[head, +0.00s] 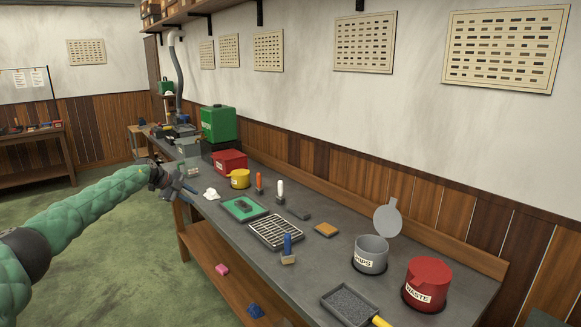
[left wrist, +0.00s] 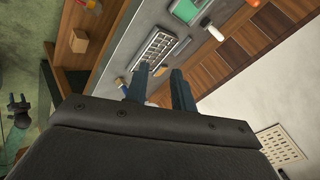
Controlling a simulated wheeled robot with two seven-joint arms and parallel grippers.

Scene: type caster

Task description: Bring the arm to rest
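My left arm in its green padded sleeve (head: 90,208) reaches in from the left in the head view. Its gripper (head: 186,185) is in the air near the front edge of the workbench (head: 325,262). In the left wrist view the two dark fingers (left wrist: 161,78) stand apart with nothing between them. The bench shows beyond them. A small dark shape (left wrist: 18,108) at the left edge of the left wrist view looks like my right gripper, but its fingers are too small to judge. The head view does not show the right gripper.
The bench carries a grated tray (head: 276,232), a green mat (head: 244,208), a blue-handled brush (head: 288,249), a grey pot (head: 371,254) with raised lid, and a red waste pot (head: 427,283). A lower shelf (head: 226,262) lies beneath. Green floor (head: 120,265) is open at left.

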